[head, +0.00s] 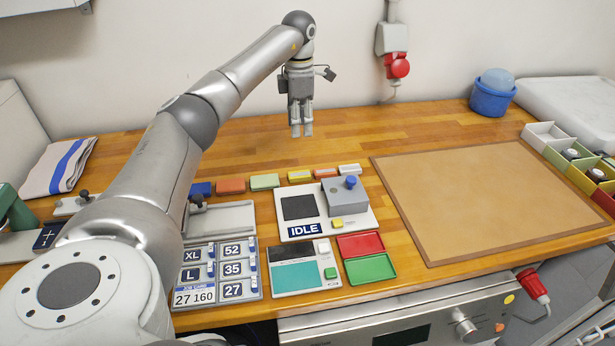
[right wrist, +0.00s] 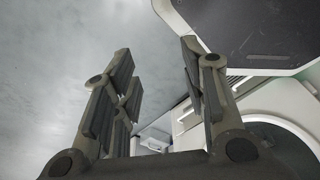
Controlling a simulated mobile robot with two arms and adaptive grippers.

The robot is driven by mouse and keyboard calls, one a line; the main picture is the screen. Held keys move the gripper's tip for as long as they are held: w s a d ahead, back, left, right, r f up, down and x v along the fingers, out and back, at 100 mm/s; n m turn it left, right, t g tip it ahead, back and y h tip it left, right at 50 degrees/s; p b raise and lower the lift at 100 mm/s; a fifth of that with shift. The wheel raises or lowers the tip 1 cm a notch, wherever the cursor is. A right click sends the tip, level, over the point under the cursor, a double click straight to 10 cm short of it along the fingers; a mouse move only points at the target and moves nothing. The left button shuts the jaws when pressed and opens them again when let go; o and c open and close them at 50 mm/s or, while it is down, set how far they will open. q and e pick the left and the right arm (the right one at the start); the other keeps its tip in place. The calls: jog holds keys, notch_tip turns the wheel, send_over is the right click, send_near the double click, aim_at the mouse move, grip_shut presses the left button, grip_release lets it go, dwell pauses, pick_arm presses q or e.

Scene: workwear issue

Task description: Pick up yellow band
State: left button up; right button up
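A small yellow block (head: 300,176), which looks like the yellow band, lies on the wooden bench in a row of coloured pieces, between a green one and an orange-red one. My left gripper (head: 301,133) points down above the bench, behind that row as seen in the head view. Its two fingers are close together, and I cannot tell whether a gap remains; I see nothing held. My right gripper (right wrist: 156,58) shows in the right wrist view with its fingers apart and nothing between them. It is not in the head view.
A grey device marked IDLE (head: 305,229) stands in front of the row, with red (head: 360,244) and green (head: 371,268) trays nearby. A brown board (head: 490,195) covers the right side. A blue tub (head: 490,98) stands at the back. The back middle of the bench is clear.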

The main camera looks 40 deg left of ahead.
pick_arm(q)
notch_tip(320, 180, down, 4)
jog(key=b, duration=0.3)
send_over(301, 174)
notch_tip(301, 174, down, 6)
jog(key=shift+w+r+b, duration=0.15)
jog(key=shift+r+b, duration=0.05)
jog(key=shift+b, duration=0.2)
jog(key=shift+f, duration=0.6)
jog(key=shift+f+p, duration=0.3)
jog(key=shift+f, duration=0.1)
jog(key=f, duration=0.1)
jog(key=f+p, duration=0.1)
jog(key=f, duration=0.1)
jog(key=shift+s+f, duration=0.2)
jog(key=shift+f, duration=0.05)
jog(key=shift+w+f, duration=0.1)
jog(key=shift+f, duration=0.3)
jog(key=c, duration=0.5)
pick_arm(e)
jog(key=shift+s+f, duration=0.55)
jog(key=shift+f, duration=0.25)
jog(key=shift+s+f, duration=0.5)
jog(key=shift+f, duration=0.3)
